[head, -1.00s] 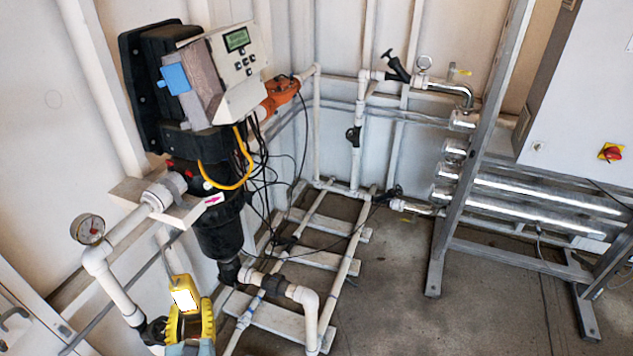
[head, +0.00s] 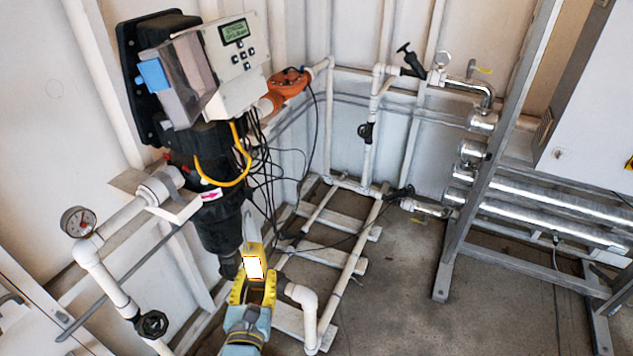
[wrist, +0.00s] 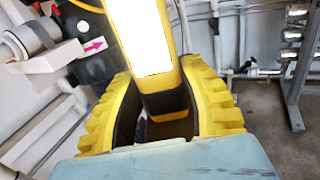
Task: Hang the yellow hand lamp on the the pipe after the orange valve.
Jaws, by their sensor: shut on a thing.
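The yellow hand lamp (head: 252,262) is in my gripper (head: 251,292), low in the middle of the head view. In the wrist view the lamp (wrist: 165,92) stands upright between my yellow ribbed fingers (wrist: 165,105), its white lit face bright. The fingers are closed around its lower body. The orange valve (head: 290,82) sits on the white pipe behind the controller box, up and to the right of the lamp. The white pipe (head: 328,110) after it bends at an elbow and runs down the wall. The lamp is well apart from this pipe.
A grey controller (head: 238,62) on a black filter unit, with a yellow cable and loose black wires, stands left. A pressure gauge (head: 78,221) is at far left. A metal frame (head: 500,150) stands right. Concrete floor (head: 400,280) is free.

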